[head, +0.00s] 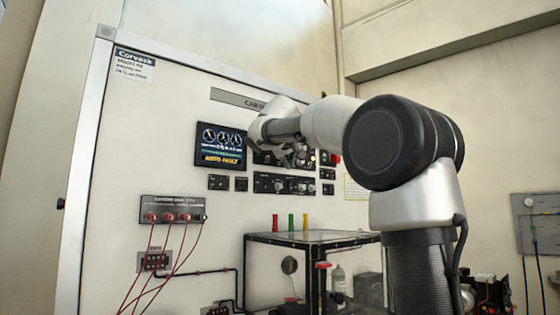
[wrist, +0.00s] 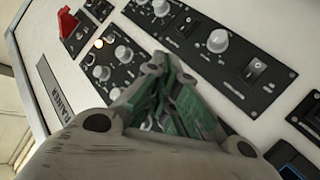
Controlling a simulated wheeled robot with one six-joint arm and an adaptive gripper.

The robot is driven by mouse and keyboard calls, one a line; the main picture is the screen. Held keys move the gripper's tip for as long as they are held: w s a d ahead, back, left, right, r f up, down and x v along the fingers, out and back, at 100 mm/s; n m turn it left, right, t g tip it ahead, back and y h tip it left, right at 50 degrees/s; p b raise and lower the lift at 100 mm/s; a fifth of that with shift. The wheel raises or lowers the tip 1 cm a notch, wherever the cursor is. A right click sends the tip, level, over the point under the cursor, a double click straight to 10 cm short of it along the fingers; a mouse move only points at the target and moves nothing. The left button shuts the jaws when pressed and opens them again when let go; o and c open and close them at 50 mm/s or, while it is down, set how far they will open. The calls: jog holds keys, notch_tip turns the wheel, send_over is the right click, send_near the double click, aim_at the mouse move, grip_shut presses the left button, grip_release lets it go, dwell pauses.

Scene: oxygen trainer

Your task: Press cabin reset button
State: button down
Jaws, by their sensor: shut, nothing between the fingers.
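The upright trainer panel (head: 170,120) carries a nameplate (head: 232,97) that begins "CABI"; my arm covers the rest. My gripper (head: 300,160) is in front of the black control modules under that plate. In the wrist view my gripper (wrist: 168,85) is shut and empty, its fingertips over a black module (wrist: 108,62) with knobs and a lit lamp (wrist: 99,43). I cannot tell whether the tips touch the panel. No button can be read as the cabin reset button; the fingers hide part of the module.
A lit display (head: 220,147) is left of my gripper. A red switch or cover (wrist: 67,22) and a large knob (wrist: 218,41) stand out near the fingers. Below are a glass-sided cabinet (head: 345,238) with coloured posts and a red-wired socket block (head: 172,208).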

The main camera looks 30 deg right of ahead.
jog(key=shift+w, duration=0.4)
jog(key=shift+w+a, duration=0.15)
jog(key=shift+w, duration=0.25)
dwell(0.6)
jog(key=shift+s, duration=0.8)
jog(key=s, duration=0.2)
jog(key=s+d, duration=0.1)
jog(key=s, duration=0.2)
jog(key=shift+d, duration=0.1)
dwell(1.0)
